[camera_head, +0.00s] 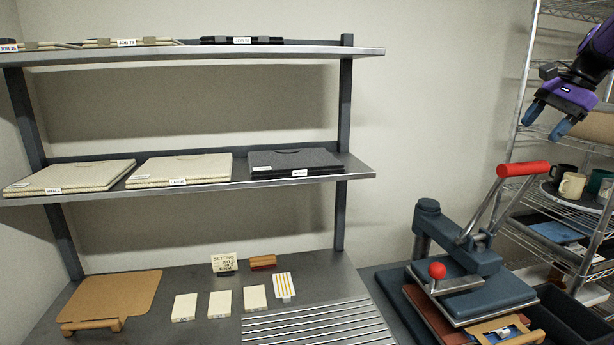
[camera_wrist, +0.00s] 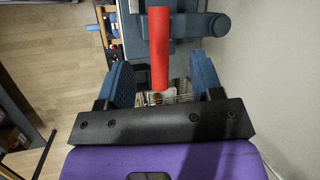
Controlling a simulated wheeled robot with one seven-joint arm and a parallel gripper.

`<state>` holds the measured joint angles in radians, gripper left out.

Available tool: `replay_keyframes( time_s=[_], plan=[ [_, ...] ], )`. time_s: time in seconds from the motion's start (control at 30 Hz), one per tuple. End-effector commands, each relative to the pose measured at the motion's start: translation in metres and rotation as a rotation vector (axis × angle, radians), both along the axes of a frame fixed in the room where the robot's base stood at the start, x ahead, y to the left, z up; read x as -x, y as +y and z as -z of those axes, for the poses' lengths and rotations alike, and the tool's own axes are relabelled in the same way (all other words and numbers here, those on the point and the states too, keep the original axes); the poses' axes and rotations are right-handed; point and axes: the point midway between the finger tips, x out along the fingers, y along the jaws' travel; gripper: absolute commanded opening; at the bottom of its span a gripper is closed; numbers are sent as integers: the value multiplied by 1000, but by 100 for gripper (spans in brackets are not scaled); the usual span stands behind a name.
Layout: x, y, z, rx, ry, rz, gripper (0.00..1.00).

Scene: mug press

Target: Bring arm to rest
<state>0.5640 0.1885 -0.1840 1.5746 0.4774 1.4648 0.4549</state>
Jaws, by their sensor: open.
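My gripper (camera_head: 548,118) hangs at the upper right of the head view, a purple and black hand with two blue fingers. It is raised in front of the wire rack, above and to the right of the press. Its fingers are spread apart with nothing held between them. In the wrist view my gripper (camera_wrist: 162,90) also shows its two blue fingers apart. The press's red handle (camera_wrist: 159,50) appears beyond the fingers there, apart from them as far as I can tell. In the head view the red handle (camera_head: 523,169) sits on raised metal arms.
The blue-grey press (camera_head: 455,255) stands on the bench at lower right, with a red knob (camera_head: 437,270). A wire rack (camera_head: 530,75) with several mugs (camera_head: 572,185) is at right. A two-tier shelf (camera_head: 345,165) with folders is at left. Open air lies between shelf and gripper.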

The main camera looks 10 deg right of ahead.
Motion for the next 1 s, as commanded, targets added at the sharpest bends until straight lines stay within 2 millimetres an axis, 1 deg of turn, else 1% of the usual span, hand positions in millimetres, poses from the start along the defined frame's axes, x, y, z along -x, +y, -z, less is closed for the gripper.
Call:
replay_keyframes(
  time_s=[0.03,0.2,0.3,0.37,0.4,0.5,0.57,0.7,0.8,0.9,1.0],
  plan=[
    [7,24,-6,28,-15,-47,60],
    [34,90,-11,131,-64,-204,60],
    [54,125,-10,195,-95,-301,60],
    [67,145,-9,233,-115,-360,60],
    [76,158,-7,259,-127,-399,60],
    [100,188,-1,324,-163,-500,60],
    [115,205,4,364,-184,-561,60],
    [152,238,19,461,-237,-706,60],
    [178,258,33,531,-279,-809,60],
    [204,274,49,602,-319,-911,60],
    [224,284,64,664,-356,-997,60]
  ],
)
